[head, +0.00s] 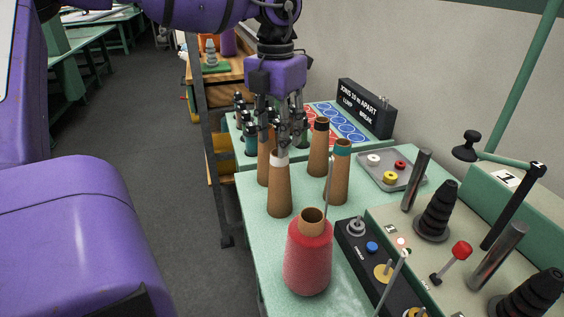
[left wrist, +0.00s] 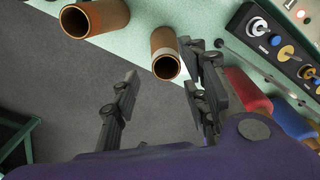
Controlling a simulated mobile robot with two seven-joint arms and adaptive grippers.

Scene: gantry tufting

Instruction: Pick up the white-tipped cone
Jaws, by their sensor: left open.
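The white-tipped cone (head: 280,190) stands upright on the pale green table, a brown cone with a white band at its top. My left gripper (head: 282,136) is open and points down, with its fingers close above and behind that white tip in the head view. I cannot tell whether they touch it. In the left wrist view the open, empty fingers (left wrist: 163,85) have one brown hollow cone (left wrist: 165,57) just beyond the gap between them. My right gripper is not in view.
A brown cone (head: 263,165) stands close behind, partly hidden. A black-tipped cone (head: 318,155) and a teal-tipped cone (head: 338,180) stand to the right. A red yarn cone (head: 308,258) stands in front. A control box (head: 372,262) and a grey tray (head: 376,177) lie right.

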